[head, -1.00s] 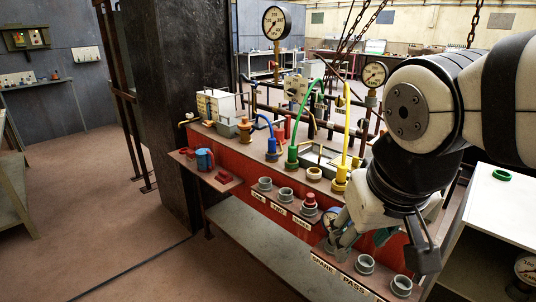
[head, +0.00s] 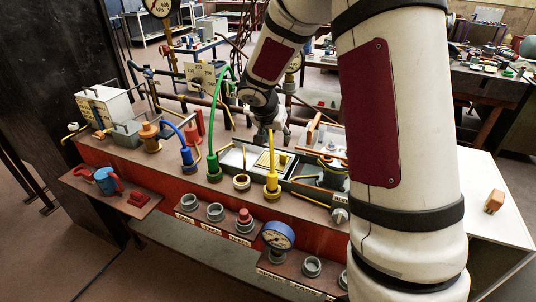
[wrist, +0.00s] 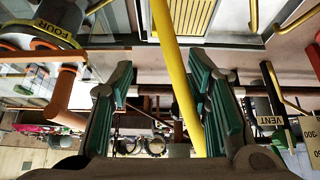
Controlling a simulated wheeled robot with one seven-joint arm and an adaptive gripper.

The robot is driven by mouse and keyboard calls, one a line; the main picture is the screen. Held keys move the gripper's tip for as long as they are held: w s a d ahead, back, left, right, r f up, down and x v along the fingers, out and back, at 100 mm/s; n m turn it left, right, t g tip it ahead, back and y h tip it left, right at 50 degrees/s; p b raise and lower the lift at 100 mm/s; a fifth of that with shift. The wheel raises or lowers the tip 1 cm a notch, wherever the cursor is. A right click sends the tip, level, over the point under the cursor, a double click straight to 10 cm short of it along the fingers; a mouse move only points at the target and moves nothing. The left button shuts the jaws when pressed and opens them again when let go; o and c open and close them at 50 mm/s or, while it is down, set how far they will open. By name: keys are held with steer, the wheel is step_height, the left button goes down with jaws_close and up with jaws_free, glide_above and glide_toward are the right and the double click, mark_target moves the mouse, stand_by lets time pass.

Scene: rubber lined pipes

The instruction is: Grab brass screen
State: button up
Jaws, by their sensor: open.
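The brass screen appears to be the yellow slatted panel (wrist: 190,14) at the top of the wrist view, lying in a pale tray (wrist: 232,30). In the head view the screen (head: 264,160) lies in the grey tray (head: 232,160) on the bench, behind the yellow hose (head: 271,150). My gripper (wrist: 160,82) is open, with green-padded fingers and no object held. The yellow hose also crosses the wrist view (wrist: 172,60) between the two fingers; I cannot tell if it touches them. In the head view my gripper (head: 268,136) is small and partly hidden near the tray's far side.
A green hose (head: 213,130) and a blue hose (head: 187,150) stand left of the tray. A pressure gauge (head: 278,236) and several grey sockets (head: 215,212) line the front. Pipes run behind the tray. A grey box (head: 333,172) sits right of it.

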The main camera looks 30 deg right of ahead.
glide_toward(283, 154)
steer(key=x, duration=0.4)
steer(key=shift+w+d+p, duration=0.3)
steer(key=shift+d, duration=0.1)
steer(key=shift+s+a+f+p+x, duration=0.1)
steer(key=shift+p+x, duration=0.1)
steer(key=shift+x, duration=0.55)
steer(key=shift+s+a+f+p+x, duration=0.1)
steer(key=shift+p+x, duration=0.05)
steer(key=shift+x, duration=0.65)
steer(key=shift+s+a+f+p+x, duration=0.1)
steer(key=shift+p+x, duration=0.1)
steer(key=shift+x, duration=0.55)
steer(key=shift+w+d+f, duration=0.25)
steer(key=shift+d+f, duration=0.05)
steer(key=shift+f, duration=0.1)
steer(key=shift+c, duration=0.5)
jaws_close()
